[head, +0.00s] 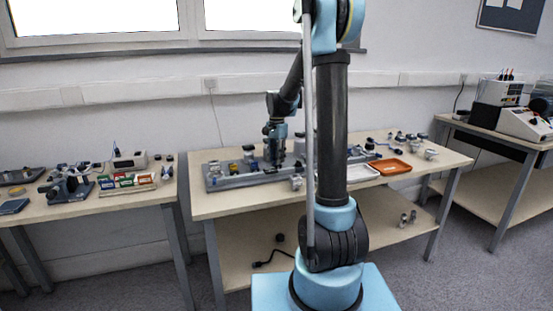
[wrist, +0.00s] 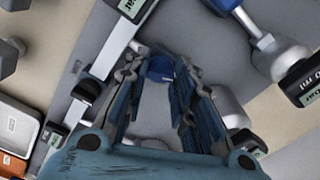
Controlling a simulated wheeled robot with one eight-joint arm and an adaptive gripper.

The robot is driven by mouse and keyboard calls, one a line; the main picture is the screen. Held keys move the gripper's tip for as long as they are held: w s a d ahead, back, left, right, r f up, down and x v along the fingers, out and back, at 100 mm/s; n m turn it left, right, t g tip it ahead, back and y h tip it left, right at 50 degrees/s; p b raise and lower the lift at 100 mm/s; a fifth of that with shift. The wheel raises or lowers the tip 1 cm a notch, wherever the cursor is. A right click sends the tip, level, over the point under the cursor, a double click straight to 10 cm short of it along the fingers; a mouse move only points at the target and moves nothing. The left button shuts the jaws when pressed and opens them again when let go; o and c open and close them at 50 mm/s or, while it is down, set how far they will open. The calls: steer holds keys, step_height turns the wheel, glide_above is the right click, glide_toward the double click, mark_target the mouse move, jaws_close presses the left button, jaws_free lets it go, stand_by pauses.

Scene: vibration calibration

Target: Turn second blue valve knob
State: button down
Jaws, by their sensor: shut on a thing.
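In the wrist view a blue knob (wrist: 160,68) sits between the tips of my gripper (wrist: 158,80), whose blue-padded fingers are shut on it. The fingers cover its sides, so its turn angle cannot be told. In the head view my gripper (head: 274,158) reaches down over the grey fixture (head: 225,182) on the middle table. The held knob is too small and hidden to make out there.
Metal valve fittings with labelled ends (wrist: 300,80) lie close on both sides of my fingers. A white tray (head: 362,173) and an orange tray (head: 390,167) stand to the right on the middle table (head: 230,207). Side tables hold more equipment.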

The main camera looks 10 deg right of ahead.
steer(key=n, duration=0.6)
steer(key=shift+w+n, duration=0.1)
steer(key=shift+n, duration=0.2)
steer(key=n, duration=0.6)
steer(key=shift+n, duration=0.3)
steer(key=c, duration=1.3)
jaws_free()
step_height(320, 180, up, 12)
steer(key=shift+f, duration=0.1)
